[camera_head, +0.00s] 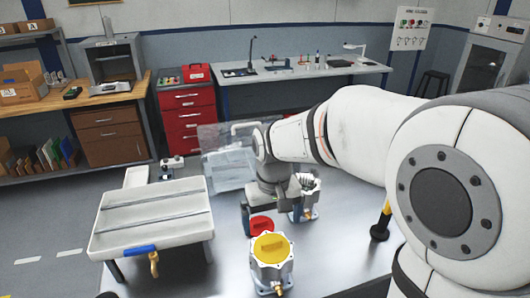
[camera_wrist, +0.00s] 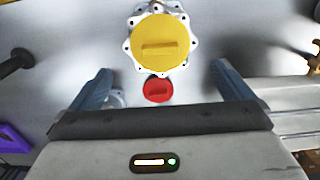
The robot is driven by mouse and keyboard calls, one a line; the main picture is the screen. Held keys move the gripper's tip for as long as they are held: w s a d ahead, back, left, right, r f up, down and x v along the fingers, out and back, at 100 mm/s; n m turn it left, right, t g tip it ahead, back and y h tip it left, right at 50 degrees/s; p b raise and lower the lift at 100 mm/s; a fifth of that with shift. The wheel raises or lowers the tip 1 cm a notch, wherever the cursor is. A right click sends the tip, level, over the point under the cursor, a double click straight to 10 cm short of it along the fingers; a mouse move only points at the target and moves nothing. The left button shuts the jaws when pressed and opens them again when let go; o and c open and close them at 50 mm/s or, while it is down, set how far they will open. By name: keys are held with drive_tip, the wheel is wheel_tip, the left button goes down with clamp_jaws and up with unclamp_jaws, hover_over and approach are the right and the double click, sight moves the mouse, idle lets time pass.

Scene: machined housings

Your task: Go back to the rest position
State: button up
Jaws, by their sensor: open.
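My gripper (camera_head: 270,225) is at the end of my arm, which reaches in from the right and points down over the grey table. Its two blue-grey fingers are spread apart with nothing held between them; they also show in the wrist view (camera_wrist: 160,70). A metal housing with a yellow cap (camera_head: 271,247) stands upright in front of the gripper, and the cap shows in the wrist view (camera_wrist: 160,47). A round red cap (camera_head: 261,224) lies beyond that housing, under the gripper; it shows in the wrist view (camera_wrist: 158,90). Its height is unclear.
Another metal housing (camera_head: 310,186) stands just behind the gripper, partly hidden. A white tray-like stand (camera_head: 150,232) with a blue handle (camera_head: 140,249) is at the left. A translucent panel (camera_head: 228,165) stands behind. A yellow-and-black post (camera_head: 382,222) is at the right.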

drive_tip(key=s+d+r+m+t, duration=0.3)
drive_tip(key=s+d, duration=0.8)
drive_tip(key=s, duration=0.1)
drive_tip(key=shift+s+d, duration=0.35)
drive_tip(key=shift+r, duration=0.1)
